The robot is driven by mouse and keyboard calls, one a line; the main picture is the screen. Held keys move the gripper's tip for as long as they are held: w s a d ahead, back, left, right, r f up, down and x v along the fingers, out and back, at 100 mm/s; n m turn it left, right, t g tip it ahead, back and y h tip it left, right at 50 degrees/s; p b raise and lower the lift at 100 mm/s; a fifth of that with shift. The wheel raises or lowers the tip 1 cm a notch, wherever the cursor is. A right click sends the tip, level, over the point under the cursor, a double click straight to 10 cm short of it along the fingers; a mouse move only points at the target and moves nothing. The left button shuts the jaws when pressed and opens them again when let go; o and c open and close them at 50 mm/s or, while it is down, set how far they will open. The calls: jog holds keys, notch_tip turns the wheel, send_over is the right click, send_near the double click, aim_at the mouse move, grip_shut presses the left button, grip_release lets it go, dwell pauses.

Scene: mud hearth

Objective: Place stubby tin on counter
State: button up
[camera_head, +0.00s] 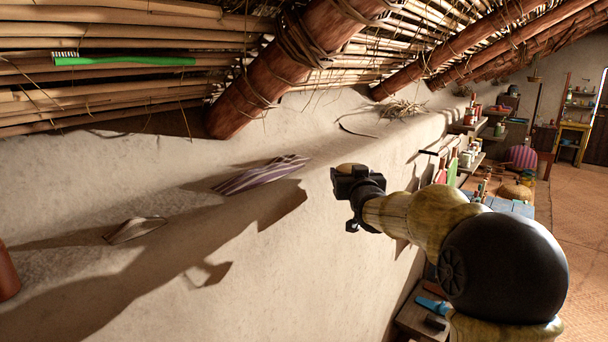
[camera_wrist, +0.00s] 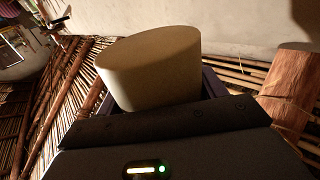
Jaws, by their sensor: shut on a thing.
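My gripper (camera_head: 357,177) is raised in front of the mud wall in the head view. It is shut on the stubby tin (camera_wrist: 150,67), a short, plain, pale tan cylinder that fills the middle of the wrist view. The fingertips are mostly hidden behind the tin in the wrist view. Which surface is the counter is not clear; a blue-topped surface (camera_head: 511,207) with things on it stands far along the wall at the right.
A striped cloth (camera_head: 262,174) and a small flat brown thing (camera_head: 134,230) lie on the wall ledge. Low roof poles (camera_head: 290,62) slope overhead. Wall shelves (camera_head: 470,128) hold several jars. A low wooden surface (camera_head: 420,318) is below my arm. The floor (camera_head: 580,220) at right looks open.

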jog(key=s+d+f, duration=0.1)
jog(key=d+f, duration=0.2)
jog(key=f, duration=0.7)
jog(key=d+f, duration=0.2)
jog(key=f, duration=0.8)
jog(key=s+d+f, duration=0.1)
jog(key=d+f, duration=0.2)
jog(key=f, duration=0.8)
jog(key=s+f, duration=0.8)
jog(key=f, duration=0.2)
jog(key=s+d+f+b, duration=0.1)
jog(key=s+f, duration=0.7)
jog(key=f, duration=0.3)
jog(key=shift+s+f+m+h+b, duration=0.15)
jog(key=shift+s+m+h+b, duration=0.15)
jog(key=shift+s+h, duration=0.1)
jog(key=shift+a, duration=0.1)
jog(key=a, duration=0.6)
jog(key=shift+a, duration=0.4)
